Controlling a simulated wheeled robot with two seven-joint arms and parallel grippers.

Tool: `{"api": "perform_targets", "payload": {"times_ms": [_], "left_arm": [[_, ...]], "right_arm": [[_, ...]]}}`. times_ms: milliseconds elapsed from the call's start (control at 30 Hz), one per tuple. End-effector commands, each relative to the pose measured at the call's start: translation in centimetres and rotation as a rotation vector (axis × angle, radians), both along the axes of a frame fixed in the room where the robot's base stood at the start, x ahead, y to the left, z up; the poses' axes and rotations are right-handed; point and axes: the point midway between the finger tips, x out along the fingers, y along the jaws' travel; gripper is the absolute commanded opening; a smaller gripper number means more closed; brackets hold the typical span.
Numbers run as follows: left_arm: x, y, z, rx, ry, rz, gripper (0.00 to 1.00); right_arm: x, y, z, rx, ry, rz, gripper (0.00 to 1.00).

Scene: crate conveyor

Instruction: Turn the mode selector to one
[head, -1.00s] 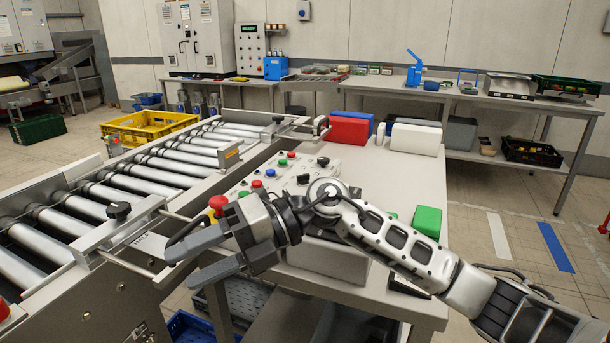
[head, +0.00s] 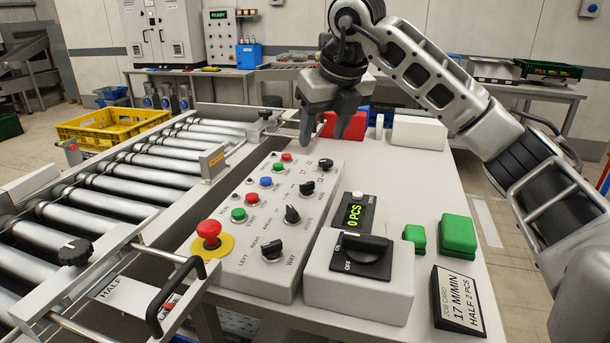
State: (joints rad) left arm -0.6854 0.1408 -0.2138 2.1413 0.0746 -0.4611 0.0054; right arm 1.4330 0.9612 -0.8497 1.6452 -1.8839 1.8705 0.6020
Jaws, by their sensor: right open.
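The grey control panel (head: 232,272) slopes on the table beside the conveyor. It carries several black rotary knobs. The mode selector (head: 307,188) looks to be the second knob from the far end, with small marks beside it too blurred to read surely. A farther black knob (head: 326,164) stands behind it, and the route knob (head: 292,214) and way knob (head: 272,250) stand nearer. My right gripper (head: 330,122) is open and empty, fingers pointing down, above and beyond the panel's far end, apart from the knobs. My left gripper is out of view.
A box with a large black on/off switch (head: 362,250) and a counter reading 0 PCS (head: 354,215) stands right of the panel. A red emergency button (head: 208,230) is at the panel's near left. Green blocks (head: 457,233) and a job card (head: 459,300) lie right.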

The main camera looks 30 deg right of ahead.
Motion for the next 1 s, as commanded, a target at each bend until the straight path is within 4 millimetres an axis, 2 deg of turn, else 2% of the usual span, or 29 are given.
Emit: {"api": "perform_targets", "payload": {"times_ms": [33, 300, 500, 700, 1000], "left_arm": [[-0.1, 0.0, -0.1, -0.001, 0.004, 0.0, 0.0], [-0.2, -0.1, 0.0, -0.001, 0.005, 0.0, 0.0], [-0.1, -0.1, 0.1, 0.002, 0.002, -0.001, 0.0], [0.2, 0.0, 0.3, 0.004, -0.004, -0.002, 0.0], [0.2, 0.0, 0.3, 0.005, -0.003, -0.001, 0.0]], "right_arm": [[0.4, -0.1, -1.1, -0.001, 0.005, 0.0, 0.53], [2.6, -0.2, -6.6, 0.0, 0.006, 0.001, 0.53], [4.0, -0.3, -10.0, 0.0, 0.004, 0.002, 0.53], [4.8, -0.3, -11.7, 0.001, 0.001, 0.003, 0.53], [5.0, -0.3, -12.1, 0.001, 0.0, 0.004, 0.53]]}}
